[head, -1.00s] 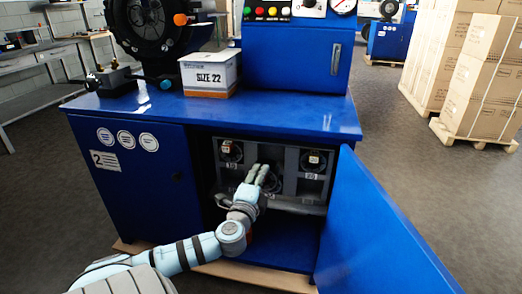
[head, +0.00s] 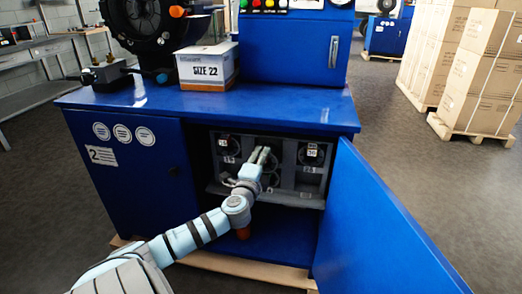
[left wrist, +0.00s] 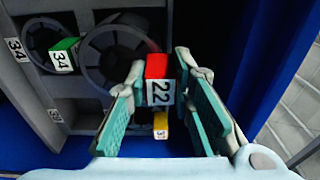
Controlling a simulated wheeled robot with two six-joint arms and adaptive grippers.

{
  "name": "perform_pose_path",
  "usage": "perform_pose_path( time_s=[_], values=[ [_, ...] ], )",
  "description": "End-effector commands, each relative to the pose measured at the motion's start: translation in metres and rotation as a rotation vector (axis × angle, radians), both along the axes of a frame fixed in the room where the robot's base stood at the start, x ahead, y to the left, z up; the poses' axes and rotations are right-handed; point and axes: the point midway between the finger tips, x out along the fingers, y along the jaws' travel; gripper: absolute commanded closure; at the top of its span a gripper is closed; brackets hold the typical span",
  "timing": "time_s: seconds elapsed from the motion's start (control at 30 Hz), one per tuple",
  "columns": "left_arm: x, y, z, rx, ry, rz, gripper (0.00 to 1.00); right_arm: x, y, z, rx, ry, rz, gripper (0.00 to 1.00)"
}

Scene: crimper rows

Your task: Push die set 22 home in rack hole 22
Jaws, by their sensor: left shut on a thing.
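Die set 22 (left wrist: 158,90), with a red top and a white label, sits between the fingers of my left gripper (left wrist: 160,98) in the left wrist view. The left gripper is shut on it. A large ring-shaped hole (left wrist: 106,52) of the rack lies just behind and to the left of the die set; how deep the set sits cannot be told. In the head view my left gripper (head: 263,156) reaches into the open cabinet at the middle of the grey rack (head: 287,188), covering the set and its hole. My right gripper is not in view.
A green-topped die set 34 (left wrist: 64,56) sits in a neighbouring hole; a yellow block (left wrist: 160,124) shows below the red one. The blue door (head: 378,225) stands open on the right. A SIZE 22 box (head: 207,68) stands on the blue top (head: 285,105).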

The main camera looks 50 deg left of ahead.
Motion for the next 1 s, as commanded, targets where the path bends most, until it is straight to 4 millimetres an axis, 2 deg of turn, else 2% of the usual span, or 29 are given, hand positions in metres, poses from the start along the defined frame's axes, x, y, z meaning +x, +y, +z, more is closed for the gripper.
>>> perform_pose_path(
  time_s=[1.0],
  values=[
    [0.0006, -0.0009, 0.0057, 0.005, -0.005, -0.002, 1.0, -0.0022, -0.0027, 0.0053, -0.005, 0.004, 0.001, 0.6]
  ],
)
